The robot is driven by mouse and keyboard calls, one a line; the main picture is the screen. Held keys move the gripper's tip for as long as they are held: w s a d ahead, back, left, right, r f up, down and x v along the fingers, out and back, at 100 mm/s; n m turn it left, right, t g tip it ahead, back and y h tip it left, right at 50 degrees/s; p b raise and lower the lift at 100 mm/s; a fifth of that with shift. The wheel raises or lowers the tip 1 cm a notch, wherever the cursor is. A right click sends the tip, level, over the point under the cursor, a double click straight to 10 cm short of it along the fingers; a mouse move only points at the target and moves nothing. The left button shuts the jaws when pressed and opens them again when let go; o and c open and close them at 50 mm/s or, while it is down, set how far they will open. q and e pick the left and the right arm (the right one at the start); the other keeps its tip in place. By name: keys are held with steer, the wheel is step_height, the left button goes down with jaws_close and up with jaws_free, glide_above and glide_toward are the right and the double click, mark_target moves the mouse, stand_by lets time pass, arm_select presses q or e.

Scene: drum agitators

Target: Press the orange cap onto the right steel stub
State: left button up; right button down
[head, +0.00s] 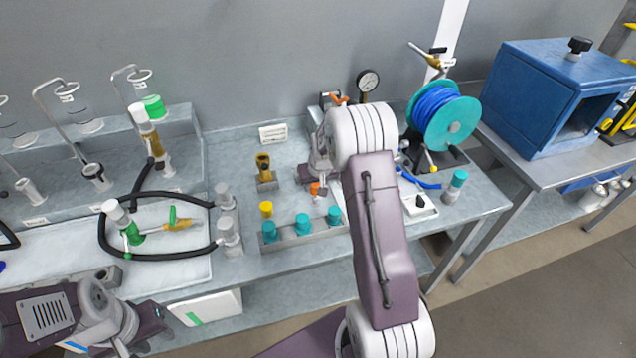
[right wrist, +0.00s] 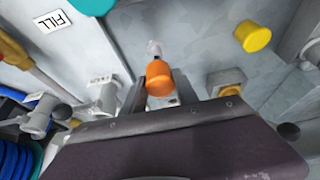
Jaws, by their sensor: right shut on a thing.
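The orange cap (head: 315,187) is at the tip of my right gripper (head: 319,187), above the bench behind the row of teal caps. In the right wrist view the orange cap (right wrist: 160,82) sits between the fingers of my right gripper (right wrist: 159,90), which is shut on it. A short pale metal stub (right wrist: 153,48) shows just beyond the cap; I cannot tell whether they touch. It also shows below the cap in the head view (head: 316,199). A yellow cap (head: 266,209) stands to its left. My left gripper (head: 150,325) is at the lower left, away from the caps; its jaw opening is unclear.
A brass fitting (head: 263,163) is behind left. A blue hose reel (head: 440,115) and gauge (head: 368,81) stand at the back.

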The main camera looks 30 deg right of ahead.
mark_target(315, 198)
steer(key=shift+x, duration=0.85)
steer(key=shift+s+a+r, duration=0.1)
steer(key=shift+s+r, duration=0.1)
steer(key=shift+s, duration=0.2)
steer(key=shift+w+f+b, duration=0.2)
steer(key=shift+f+b, duration=0.15)
steer(key=shift+f, duration=0.15)
arm_select(q)
steer(key=shift+f, duration=0.75)
arm_select(e)
steer(key=shift+s, duration=0.1)
steer(key=shift+f, duration=0.1)
